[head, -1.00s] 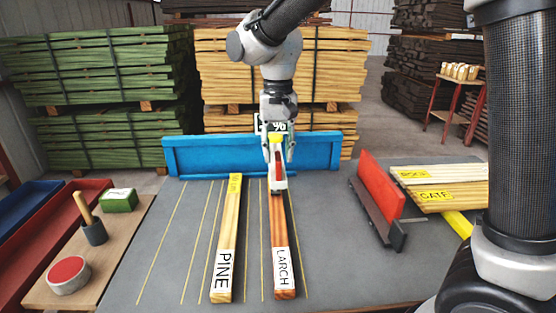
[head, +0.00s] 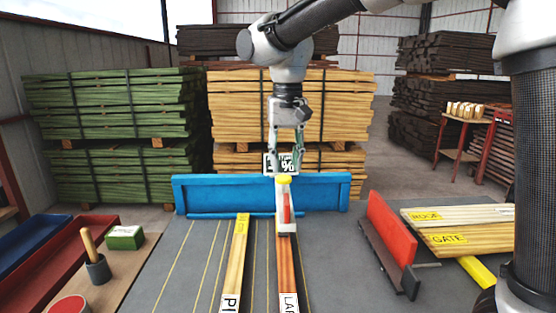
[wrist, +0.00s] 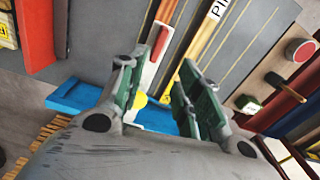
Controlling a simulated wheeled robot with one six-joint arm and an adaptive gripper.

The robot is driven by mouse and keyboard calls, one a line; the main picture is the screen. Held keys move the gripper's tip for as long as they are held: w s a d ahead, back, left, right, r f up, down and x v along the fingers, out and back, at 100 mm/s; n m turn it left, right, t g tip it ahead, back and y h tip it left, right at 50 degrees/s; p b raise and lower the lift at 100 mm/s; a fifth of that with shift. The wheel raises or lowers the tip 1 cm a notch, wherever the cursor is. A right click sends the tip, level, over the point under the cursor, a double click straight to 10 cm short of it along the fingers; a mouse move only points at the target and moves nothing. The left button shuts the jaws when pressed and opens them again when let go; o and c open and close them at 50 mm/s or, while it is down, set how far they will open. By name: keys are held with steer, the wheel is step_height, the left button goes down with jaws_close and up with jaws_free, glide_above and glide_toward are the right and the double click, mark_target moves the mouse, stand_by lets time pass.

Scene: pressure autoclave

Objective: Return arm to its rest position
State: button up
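My gripper (head: 287,170) hangs above the far end of the larch board (head: 287,262), fingers apart with nothing between them. A white and red handheld device with a yellow top (head: 285,208) stands on that board, just below the fingertips. In the wrist view the device (wrist: 155,52) lies beyond the spread fingers. A black and white panel with a % sign (head: 270,162) shows partly behind the fingers. My arm reaches in from the upper right.
The pine board (head: 237,262) lies left of the larch board. A blue rail (head: 210,196) crosses behind both. A red upright plate (head: 390,228) and boards labelled ROOF and GATE (head: 460,238) are at right. A side table with a green block (head: 124,238) is at left.

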steer(key=s+d+f+t, duration=0.1)
steer(key=s+d, duration=0.5)
steer(key=d, duration=0.4)
steer(key=s+d+f+t, duration=0.1)
steer(key=s+d, duration=0.6)
steer(key=d, duration=0.4)
steer(key=s+d+f+m+t, duration=0.1)
steer(key=s+d+t, duration=0.1)
steer(key=s+d, duration=0.5)
steer(key=d, duration=0.4)
steer(key=shift+s+d, duration=0.15)
steer(key=shift+s, duration=0.1)
